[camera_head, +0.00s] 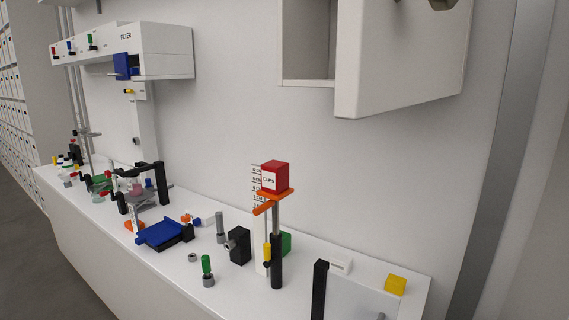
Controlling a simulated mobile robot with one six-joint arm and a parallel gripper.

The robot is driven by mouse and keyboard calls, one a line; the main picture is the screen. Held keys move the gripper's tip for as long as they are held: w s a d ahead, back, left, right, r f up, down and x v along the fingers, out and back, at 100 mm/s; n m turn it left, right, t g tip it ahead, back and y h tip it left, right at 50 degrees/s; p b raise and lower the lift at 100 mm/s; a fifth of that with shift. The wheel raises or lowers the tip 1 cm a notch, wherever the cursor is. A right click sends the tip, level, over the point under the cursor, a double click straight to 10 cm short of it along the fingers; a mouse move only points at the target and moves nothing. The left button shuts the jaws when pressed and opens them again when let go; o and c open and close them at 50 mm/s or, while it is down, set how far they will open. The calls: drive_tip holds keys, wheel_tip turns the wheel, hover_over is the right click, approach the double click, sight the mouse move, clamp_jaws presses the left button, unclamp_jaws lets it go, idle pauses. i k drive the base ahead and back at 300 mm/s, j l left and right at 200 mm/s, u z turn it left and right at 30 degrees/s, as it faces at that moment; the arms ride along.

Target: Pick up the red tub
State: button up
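The platform is on top of an upright post (276,262), grey above and black below, standing on the white bench. The tub is upright, well above the bench top, with nothing touching it from above. I cannot make out my gripper in this view.
A yellow block (395,285) lies right. An open cabinet door (405,60) juts out above right.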

sight(275, 173)
drive_tip(key=i+j, duration=0.25)
drive_tip(key=j, duration=0.15)
drive_tip(key=i+j+z, duration=0.15)
drive_tip(key=i+j, duration=0.4)
drive_tip(key=j, duration=0.2)
drive_tip(key=i+j+z, duration=0.1)
drive_tip(key=i+j, duration=0.15)
drive_tip(key=j, duration=0.15)
